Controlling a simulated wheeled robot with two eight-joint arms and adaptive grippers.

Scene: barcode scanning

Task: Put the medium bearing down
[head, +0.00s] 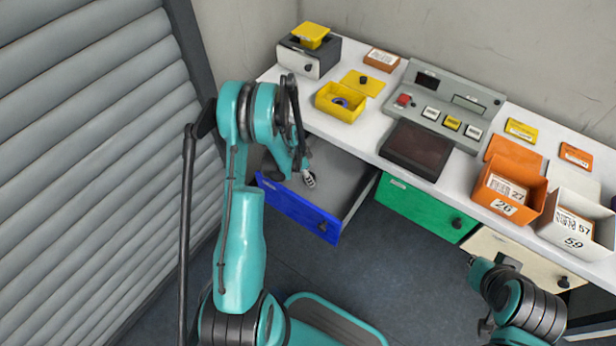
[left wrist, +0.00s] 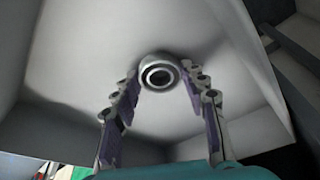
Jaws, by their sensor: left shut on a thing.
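The medium bearing (left wrist: 158,76), a grey metal ring with a dark hole, shows between the fingertips of my left gripper (left wrist: 160,72) in the left wrist view. My left gripper is shut on it, over the pale floor of the open drawer (left wrist: 75,50). In the head view my left gripper (head: 309,180) reaches down into this blue-fronted drawer (head: 298,208). I cannot tell whether the bearing touches the drawer floor.
On the white table (head: 370,138) stand a yellow bin (head: 338,108) with a small ring inside, a grey button panel (head: 430,112), an orange bin (head: 507,195) and a white bin (head: 566,232). A green drawer (head: 420,207) is right of the open one. The grey shutter (head: 85,150) is at left.

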